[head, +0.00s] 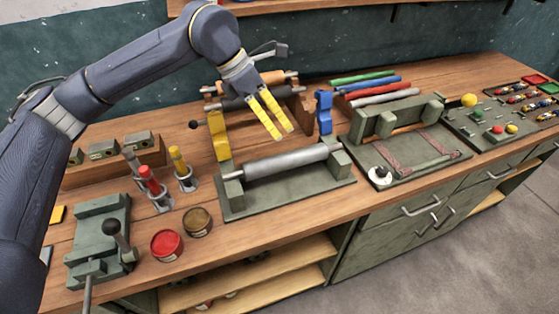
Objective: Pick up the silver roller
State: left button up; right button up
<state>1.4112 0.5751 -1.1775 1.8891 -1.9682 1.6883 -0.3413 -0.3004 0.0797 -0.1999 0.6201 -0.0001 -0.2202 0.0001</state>
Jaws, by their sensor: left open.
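The silver roller (287,161) lies level across a green cradle (300,195) in the middle of the bench, resting between its two end supports. My left gripper (283,133) has yellow fingers pointing down. It is open and empty, and appears above and behind the roller's middle, apart from it. I cannot tell the exact height of the gap. My right gripper is not in view.
A yellow bracket (219,135) and a blue bracket (324,112) stand behind the cradle. A dark roller (240,101) lies on a rack behind my gripper. Red (167,245) and brown (198,222) tins stand front left. A green fixture (405,150) sits to the right.

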aim_at(285, 155)
pick_arm(q)
jog(key=shift+t+y, duration=0.6)
jog(key=shift+y, duration=0.2)
jog(key=f, duration=0.6)
jog(key=w+d+f, duration=0.1)
jog(key=f, duration=0.3)
jog(key=shift+w+d, duration=0.1)
jog(key=shift+x, duration=2.75)
jog(key=shift+d, duration=0.1)
jog(key=shift+r, duration=0.15)
grip_shut()
